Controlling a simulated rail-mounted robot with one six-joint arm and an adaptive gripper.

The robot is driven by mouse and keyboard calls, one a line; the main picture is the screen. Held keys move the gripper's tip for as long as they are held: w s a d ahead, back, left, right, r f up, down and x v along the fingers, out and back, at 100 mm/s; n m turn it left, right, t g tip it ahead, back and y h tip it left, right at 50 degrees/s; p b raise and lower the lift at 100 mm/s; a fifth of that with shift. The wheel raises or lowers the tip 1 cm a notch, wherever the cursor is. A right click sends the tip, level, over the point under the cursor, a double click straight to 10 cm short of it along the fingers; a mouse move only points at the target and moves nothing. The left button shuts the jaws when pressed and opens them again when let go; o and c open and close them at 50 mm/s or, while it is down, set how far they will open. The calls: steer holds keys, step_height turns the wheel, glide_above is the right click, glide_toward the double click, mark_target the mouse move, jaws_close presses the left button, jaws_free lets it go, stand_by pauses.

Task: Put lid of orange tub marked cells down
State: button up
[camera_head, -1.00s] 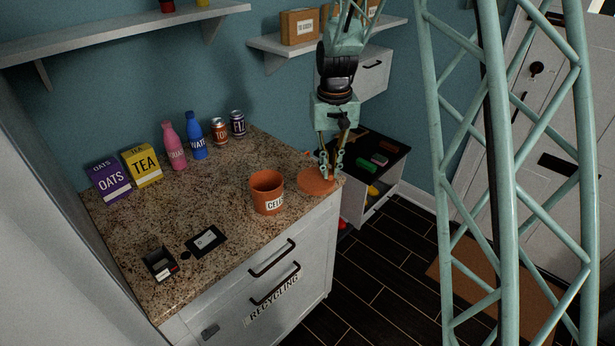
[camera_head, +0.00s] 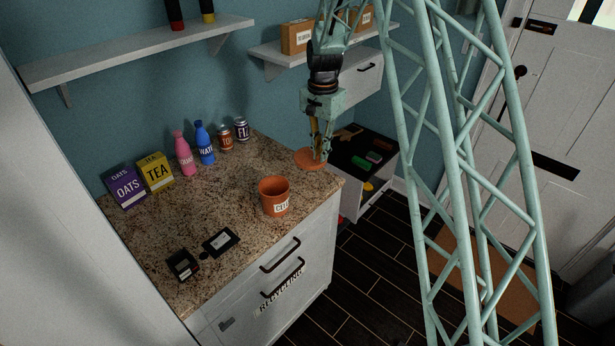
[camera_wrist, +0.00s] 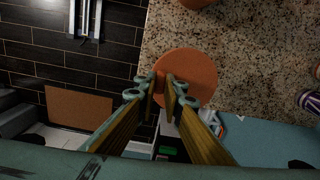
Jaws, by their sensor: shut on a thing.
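The orange tub (camera_head: 268,190) with a white label stands open on the speckled countertop, near its front edge; its rim also shows at the top of the wrist view (camera_wrist: 196,2). The round orange lid (camera_head: 304,160) is at the back right corner of the counter. My gripper (camera_head: 321,158) is above it, pointing down. In the wrist view the fingertips (camera_wrist: 168,84) close on a small knob in the middle of the lid (camera_wrist: 197,68). I cannot tell whether the lid touches the counter.
A purple OATS box (camera_head: 126,187), a yellow TEA box (camera_head: 156,172), two bottles and two cans line the back of the counter (camera_head: 225,184). A black open box (camera_head: 182,264) and a dark card (camera_head: 221,242) lie at the front left. Counter between tub and lid is clear.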

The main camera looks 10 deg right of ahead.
steer(key=shift+w+r+m, duration=0.1)
steer(key=shift+w+m, duration=0.15)
steer(key=shift+m, duration=0.15)
steer(key=shift+f+p, duration=0.3)
steer(key=shift+f, duration=2.8)
steer(key=shift+f, duration=1.9)
steer(key=shift+f, duration=0.15)
steer(key=o, duration=0.7)
steer(key=shift+o, duration=0.2)
